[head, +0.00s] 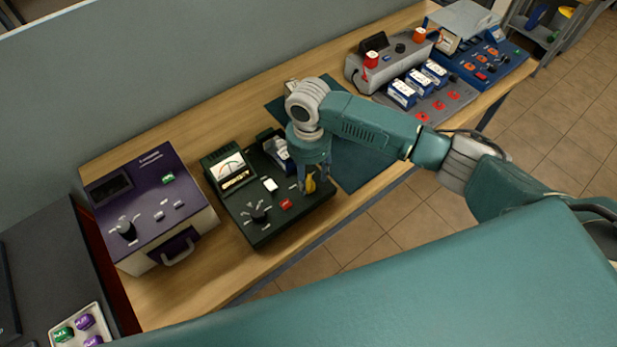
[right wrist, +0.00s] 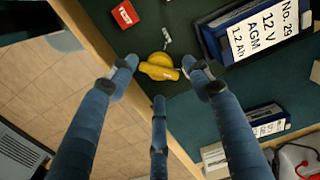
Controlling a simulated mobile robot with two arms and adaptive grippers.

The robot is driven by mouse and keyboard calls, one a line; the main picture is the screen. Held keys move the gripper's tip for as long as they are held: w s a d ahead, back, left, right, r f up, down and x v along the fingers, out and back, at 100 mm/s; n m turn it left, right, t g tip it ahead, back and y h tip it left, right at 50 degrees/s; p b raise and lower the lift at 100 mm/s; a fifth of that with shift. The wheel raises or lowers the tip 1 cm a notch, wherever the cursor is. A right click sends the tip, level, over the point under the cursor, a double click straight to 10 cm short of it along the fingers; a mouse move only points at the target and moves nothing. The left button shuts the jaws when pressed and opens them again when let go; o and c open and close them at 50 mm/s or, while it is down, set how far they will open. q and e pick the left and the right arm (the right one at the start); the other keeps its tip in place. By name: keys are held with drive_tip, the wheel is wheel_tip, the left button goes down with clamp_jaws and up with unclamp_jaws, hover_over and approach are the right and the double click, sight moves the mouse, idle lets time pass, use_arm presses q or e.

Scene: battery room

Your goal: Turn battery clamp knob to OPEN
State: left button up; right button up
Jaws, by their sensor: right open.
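The yellow clamp knob (head: 310,185) sits at the right front of the dark green tester (head: 262,229). In the right wrist view the knob (right wrist: 158,67) has a bar-like grip lying nearly crosswise in the picture. A small pale marking is beside it, too small to read. My right gripper (head: 314,178) is open, pointing down at the knob. In the right wrist view its fingertips (right wrist: 160,75) are on both sides of the knob; I cannot tell whether they touch it. A battery (right wrist: 265,32) labelled No. 29 lies in the tester's cradle. My left gripper is out of view.
A red button (head: 286,204) and a black dial (head: 258,212) are on the tester. A purple unit (head: 150,205) stands to the left. A grey charger (head: 440,105) with several batteries stands at the far right. A dark mat (head: 360,165) lies beside the tester.

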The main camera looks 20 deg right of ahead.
drive_tip(key=shift+a+f, duration=0.1)
drive_tip(key=shift+f, duration=1.3)
drive_tip(key=c, duration=1.2)
drive_tip(key=shift+o, duration=0.2)
drive_tip(key=n, duration=0.9)
drive_tip(key=shift+r, duration=0.1)
drive_tip(key=n, duration=0.5)
drive_tip(key=shift+n, duration=0.4)
drive_tip(key=shift+o, duration=0.7)
drive_tip(key=shift+r+n, duration=0.1)
drive_tip(key=shift+n, duration=1.5)
drive_tip(key=shift+w, duration=0.1)
